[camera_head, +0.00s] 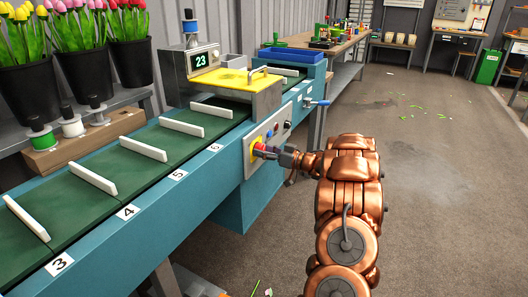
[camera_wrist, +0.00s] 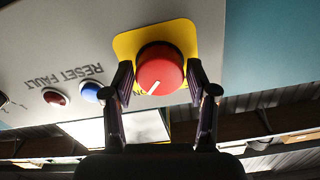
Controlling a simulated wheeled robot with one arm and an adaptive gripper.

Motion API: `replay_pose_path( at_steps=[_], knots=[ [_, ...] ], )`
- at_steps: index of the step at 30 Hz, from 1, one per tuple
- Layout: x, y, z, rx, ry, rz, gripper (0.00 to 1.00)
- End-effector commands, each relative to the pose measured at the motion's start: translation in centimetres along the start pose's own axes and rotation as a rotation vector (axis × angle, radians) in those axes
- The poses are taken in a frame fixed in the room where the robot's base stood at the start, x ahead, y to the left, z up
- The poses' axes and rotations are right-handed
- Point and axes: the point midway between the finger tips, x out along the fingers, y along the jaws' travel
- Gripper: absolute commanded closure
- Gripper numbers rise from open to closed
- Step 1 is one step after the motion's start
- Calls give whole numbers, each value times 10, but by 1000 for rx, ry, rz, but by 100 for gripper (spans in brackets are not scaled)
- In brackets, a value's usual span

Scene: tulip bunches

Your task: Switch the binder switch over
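The binder switch is a red round knob (camera_wrist: 160,66) on a yellow plate (camera_wrist: 125,46), seen in the wrist view. Its white mark points down and slightly left in that view, near partly hidden lettering on the plate. Small gaps seem to remain between fingers and knob.
Blue (camera_wrist: 91,92) and dark red (camera_wrist: 56,97) buttons sit beside the switch, with "RESET FAULT" lettering. The teal conveyor (camera_head: 120,175) with white dividers runs along the left. A yellow lid (camera_head: 230,79) covers the machine. Open floor (camera_head: 430,150) lies to the right.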

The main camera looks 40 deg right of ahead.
Motion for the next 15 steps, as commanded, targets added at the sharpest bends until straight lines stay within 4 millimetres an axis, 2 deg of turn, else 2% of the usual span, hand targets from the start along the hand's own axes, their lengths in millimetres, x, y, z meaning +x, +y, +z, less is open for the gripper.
replay_pose_path(
  at_steps=[2,11,15],
  knots=[
    [0,0,0,0,0,0,54],
    [0,0,0,0,0,0,85],
    [0,0,0,-4,0,0,86]
  ],
)
